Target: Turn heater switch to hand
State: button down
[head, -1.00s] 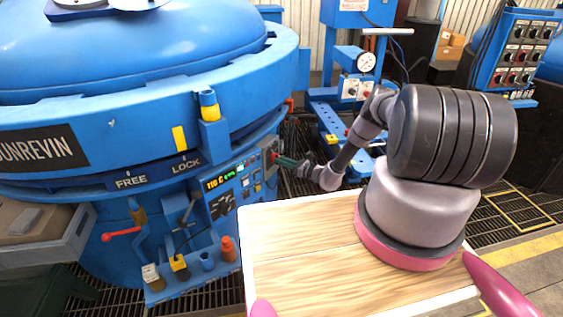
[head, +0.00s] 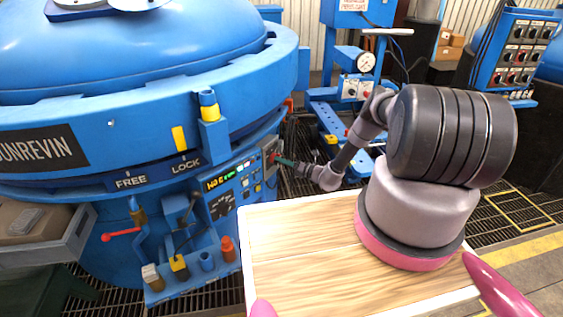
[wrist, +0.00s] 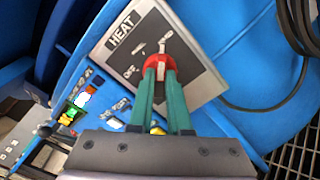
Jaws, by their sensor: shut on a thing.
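The heater switch (wrist: 160,62) is a red knob with a white pointer on a grey plate labelled HEAT (wrist: 195,85), seen tilted in the wrist view. Small position labels are on the plate around the knob; one appears to read OFF, and the others are too small or covered to read. My gripper (wrist: 160,75) has green fingers shut on the knob from both sides. The white pointer sticks up between the fingertips. In the head view my gripper (head: 275,160) reaches the right end of the furnace's control panel (head: 235,183), and the knob is mostly hidden there.
The blue furnace (head: 130,65) fills the left, with FREE and LOCK labels on its rim. A lit display (head: 222,181) and buttons are left of the switch. A black cable (wrist: 270,95) loops right of the plate. A blue switch cabinet (head: 520,55) stands far right.

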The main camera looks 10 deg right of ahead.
jog(key=shift+d+m, duration=0.1)
jog(key=shift+m, duration=0.2)
jog(key=c, duration=0.9)
grip_release()
jog(key=shift+o, duration=0.2)
jog(key=v, duration=1.1)
